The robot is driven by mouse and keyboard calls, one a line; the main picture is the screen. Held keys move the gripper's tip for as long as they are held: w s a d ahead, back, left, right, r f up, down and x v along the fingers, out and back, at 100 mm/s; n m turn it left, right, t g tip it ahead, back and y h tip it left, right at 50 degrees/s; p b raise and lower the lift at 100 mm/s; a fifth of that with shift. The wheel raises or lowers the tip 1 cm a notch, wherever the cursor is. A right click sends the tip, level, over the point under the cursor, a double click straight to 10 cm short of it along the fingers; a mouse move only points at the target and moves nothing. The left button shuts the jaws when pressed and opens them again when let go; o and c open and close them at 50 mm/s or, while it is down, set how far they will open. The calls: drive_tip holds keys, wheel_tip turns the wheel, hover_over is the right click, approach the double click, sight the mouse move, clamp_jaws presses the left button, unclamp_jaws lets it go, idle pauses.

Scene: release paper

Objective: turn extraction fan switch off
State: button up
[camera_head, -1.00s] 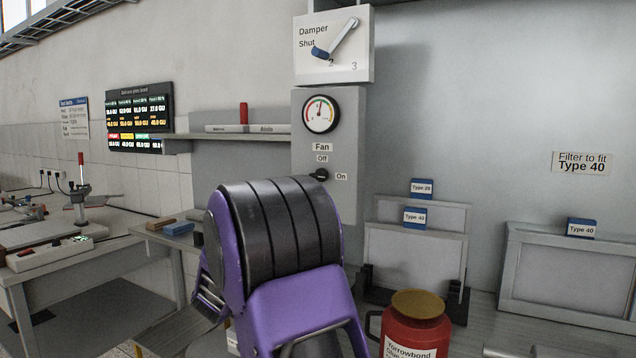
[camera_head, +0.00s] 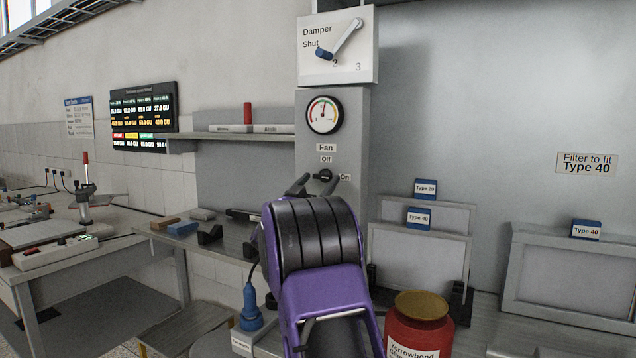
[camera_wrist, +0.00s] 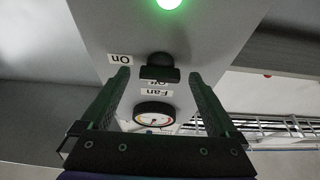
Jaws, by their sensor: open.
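The fan switch (camera_head: 325,175) is a dark knob on the grey control box, below the "Fan" and "Off" labels and left of the "On" label. In the wrist view, upside down, the knob (camera_wrist: 160,70) shows a dark bar lying level, in line with "On" rather than "Off". My gripper (camera_head: 312,184) is open, its two fingers pointing at the knob. In the wrist view the knob appears between the fingertips of my gripper (camera_wrist: 160,77), with gaps on both sides. I cannot tell whether the fingertips reach around it.
A round gauge (camera_head: 324,114) and the damper lever (camera_head: 342,40) are above the switch. A green light (camera_wrist: 168,3) glows in the wrist view. A red jar (camera_head: 418,330) and filter panels (camera_head: 418,255) stand to the right. A shelf (camera_head: 235,136) runs left of the box.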

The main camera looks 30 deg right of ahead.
drive_tip(key=c, duration=1.4)
